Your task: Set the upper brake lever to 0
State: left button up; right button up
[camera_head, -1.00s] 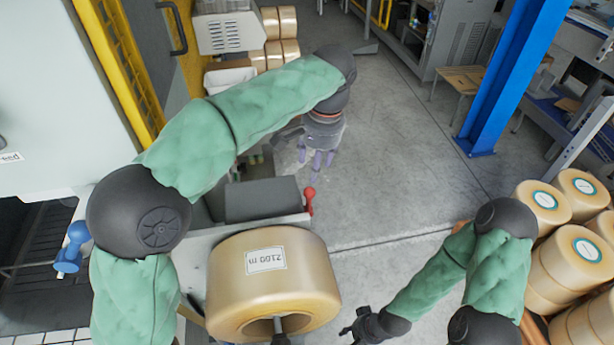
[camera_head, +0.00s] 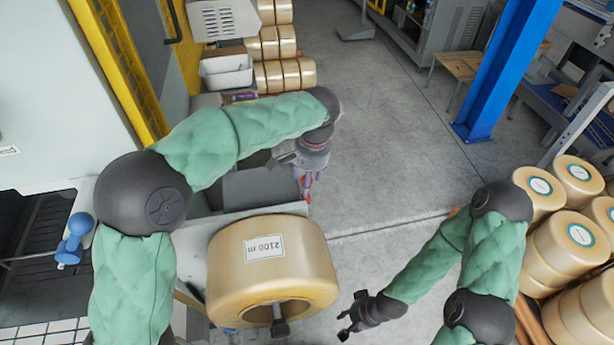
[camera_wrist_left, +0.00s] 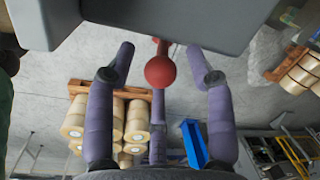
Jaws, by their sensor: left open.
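A red-knobbed lever (camera_head: 307,194) sits on the right side of the grey machine block, above the big tape roll; my left gripper partly hides it in the head view. In the left wrist view its round red knob (camera_wrist_left: 160,72) is just beyond and between the spread fingers. My left gripper (camera_head: 307,178) is open at the lever, and its purple fingers also show in the left wrist view (camera_wrist_left: 163,75). I cannot tell whether they touch the knob. My right gripper (camera_head: 350,316) is open and empty above the floor, right of the roll. No scale marking is readable.
A large tape roll (camera_head: 268,262) labelled 2100 m hangs below the grey block (camera_head: 262,187). Stacked rolls (camera_head: 570,245) stand at the right, near a blue post (camera_head: 505,75). A blue knob (camera_head: 74,240) is at the left. The middle floor is clear.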

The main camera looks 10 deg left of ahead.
pick_arm(q)
jog(key=shift+c, duration=0.3)
grip_shut()
jog(key=shift+s+d+f+t+b, duration=0.1)
jog(key=shift+s+f+t+b, duration=0.25)
jog(key=shift+b, duration=0.65)
jog(key=shift+s+d+r+t+b, duration=0.15)
jog(key=shift+s+t+b, duration=0.15)
jog(key=shift+b, duration=0.3)
jog(key=shift+y, duration=0.3)
pick_arm(e)
notch_tip(320, 180, down, 3)
jog(key=shift+f, duration=0.2)
jog(key=shift+c, duration=0.3)
